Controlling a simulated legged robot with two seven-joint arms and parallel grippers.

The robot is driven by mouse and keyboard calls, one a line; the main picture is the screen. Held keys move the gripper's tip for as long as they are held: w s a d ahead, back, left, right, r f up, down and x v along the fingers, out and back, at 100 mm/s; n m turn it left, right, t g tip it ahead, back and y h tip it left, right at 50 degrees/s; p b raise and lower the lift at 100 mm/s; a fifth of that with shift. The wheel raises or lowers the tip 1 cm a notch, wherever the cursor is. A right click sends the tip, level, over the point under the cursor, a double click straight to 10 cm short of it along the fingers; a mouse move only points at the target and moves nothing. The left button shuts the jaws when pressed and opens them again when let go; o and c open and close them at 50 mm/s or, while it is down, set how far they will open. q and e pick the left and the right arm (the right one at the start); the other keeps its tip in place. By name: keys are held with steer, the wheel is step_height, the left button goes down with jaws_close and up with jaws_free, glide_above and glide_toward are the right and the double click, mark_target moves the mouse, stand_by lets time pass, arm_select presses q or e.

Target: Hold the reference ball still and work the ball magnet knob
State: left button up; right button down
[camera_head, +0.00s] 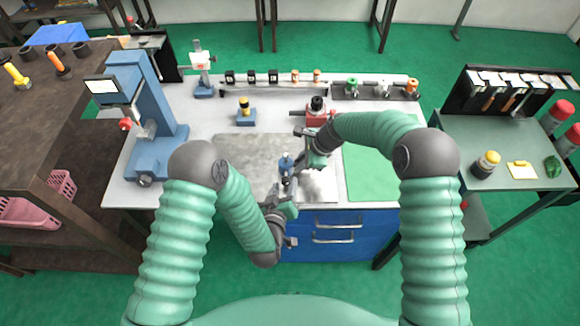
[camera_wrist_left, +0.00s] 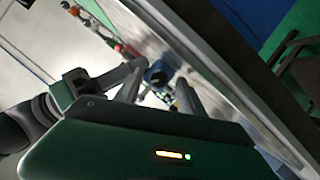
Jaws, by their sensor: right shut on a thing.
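A small blue piece with a dark lower part (camera_head: 286,162) stands over the grey plate at the front of the bench; I cannot tell which part is the reference ball and which the magnet knob. My right gripper (camera_head: 298,158) reaches in from the upper right and is shut on the blue piece. My left gripper (camera_head: 287,196) is just in front of and below it, with its fingers apart. In the left wrist view the blue piece (camera_wrist_left: 157,74) shows beyond and between the spread left fingers (camera_wrist_left: 160,92). The exact contact points are hidden.
A red block with a black knob (camera_head: 317,110) and a blue block with a yellow top (camera_head: 245,112) stand behind. A blue press-like machine (camera_head: 150,120) stands left. A green mat (camera_head: 372,172) lies clear at the right. A row of small fixtures (camera_head: 273,77) lines the back.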

arm_select(q)
steer(key=m+y, duration=0.2)
steer(key=m, duration=0.1)
steer(key=shift+d+m, duration=0.3)
steer(key=shift+d, duration=0.05)
steer(key=v, duration=1.2)
steer(key=w+a+r+g+h, duration=0.1)
steer(key=w+a+r+g, duration=0.15)
steer(key=a+g, duration=0.25)
steer(key=s+a+r+g, duration=0.2)
steer(key=s+a+g, duration=0.1)
steer(key=a, duration=0.3)
steer(key=s+a+r+g+y, duration=0.1)
steer(key=s+a+r+g, duration=0.1)
steer(key=s+a, duration=0.4)
steer(key=shift+s+a+g+y, duration=0.2)
steer(key=shift+a+g+y, duration=0.1)
steer(key=shift+a+g, duration=0.4)
steer(key=shift+f, duration=0.1)
